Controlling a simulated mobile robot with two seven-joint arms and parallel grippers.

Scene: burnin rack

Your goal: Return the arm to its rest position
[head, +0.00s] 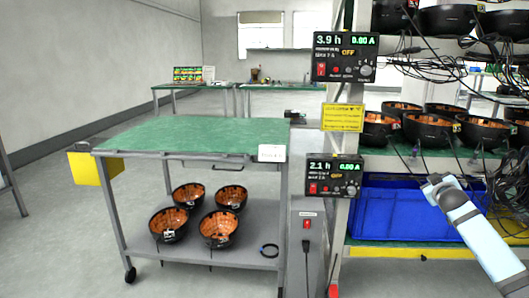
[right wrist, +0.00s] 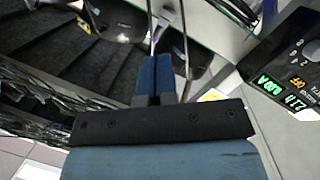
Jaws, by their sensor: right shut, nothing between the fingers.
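My right arm (head: 478,232) comes in from the lower right in the head view and reaches toward the rack, in front of the blue crate (head: 385,215). In the right wrist view my right gripper (right wrist: 157,62) has its two blue fingers together, with nothing between them. Thin cables pass close to the fingertips; I cannot tell whether they touch. A black panel with a lit display also shows at the right of the wrist view (right wrist: 290,85). My left gripper is not in view.
Black bowls with orange insides (head: 428,128) stand on the rack shelf amid loose hanging cables (head: 450,75). An upper power supply (head: 342,57) reads 3.9 h. At left, a green-topped cart (head: 190,135) holds several bowls (head: 219,228) below; its top is clear.

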